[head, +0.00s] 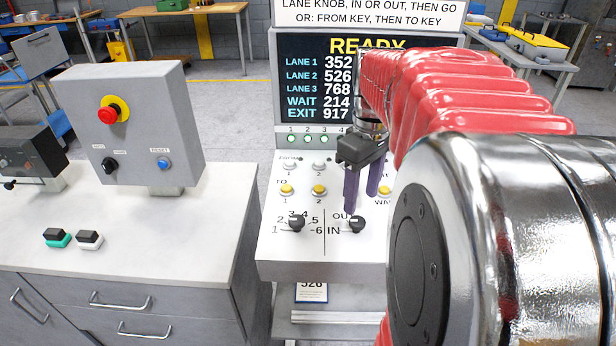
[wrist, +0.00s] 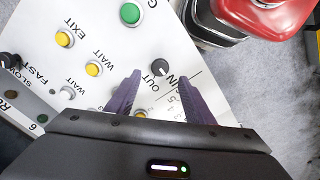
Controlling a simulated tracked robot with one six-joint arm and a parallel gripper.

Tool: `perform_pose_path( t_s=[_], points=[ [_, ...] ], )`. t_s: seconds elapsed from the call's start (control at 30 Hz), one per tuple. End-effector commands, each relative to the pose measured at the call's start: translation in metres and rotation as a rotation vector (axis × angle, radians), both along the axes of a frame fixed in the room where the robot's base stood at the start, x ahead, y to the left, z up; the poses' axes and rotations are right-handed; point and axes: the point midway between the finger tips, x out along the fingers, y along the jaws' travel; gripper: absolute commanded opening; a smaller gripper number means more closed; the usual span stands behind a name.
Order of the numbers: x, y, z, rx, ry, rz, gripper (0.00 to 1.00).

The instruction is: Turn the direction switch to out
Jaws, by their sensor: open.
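The direction switch (head: 356,225) is a small black knob on the white sloping panel (head: 275,240), beside the printed words OUT and IN. Which word its pointer faces is too small to tell. In the wrist view the knob (wrist: 160,68) shows between and just beyond my fingertips, next to OUT and IN. My gripper (head: 361,203) points down over the panel with two purple fingers apart and nothing between them. In the wrist view my gripper (wrist: 158,78) has one finger on each side of the knob, apart from it.
A black lane knob (head: 296,223) with numbers sits left of the switch. Yellow buttons (head: 319,190) and pale buttons lie behind it. A screen (head: 315,80) reading READY stands at the back. A grey box with a red stop button (head: 112,113) stands on the left bench.

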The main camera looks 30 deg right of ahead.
Motion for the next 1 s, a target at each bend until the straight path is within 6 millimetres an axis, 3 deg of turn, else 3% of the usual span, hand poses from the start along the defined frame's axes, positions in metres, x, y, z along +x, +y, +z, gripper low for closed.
perform_pose_path(
  t_s=[0.2,0.43,0.83,1.0],
  points=[
    [0.0,0.001,-0.035,0.002,0.003,0.0,0.48],
    [0.0,0.001,-0.062,0.002,0.001,0.001,0.48],
    [0.0,0.0,-0.068,0.0,0.0,0.001,0.48],
    [0.0,0.001,-0.068,0.0,0.0,0.001,0.36]
  ],
)
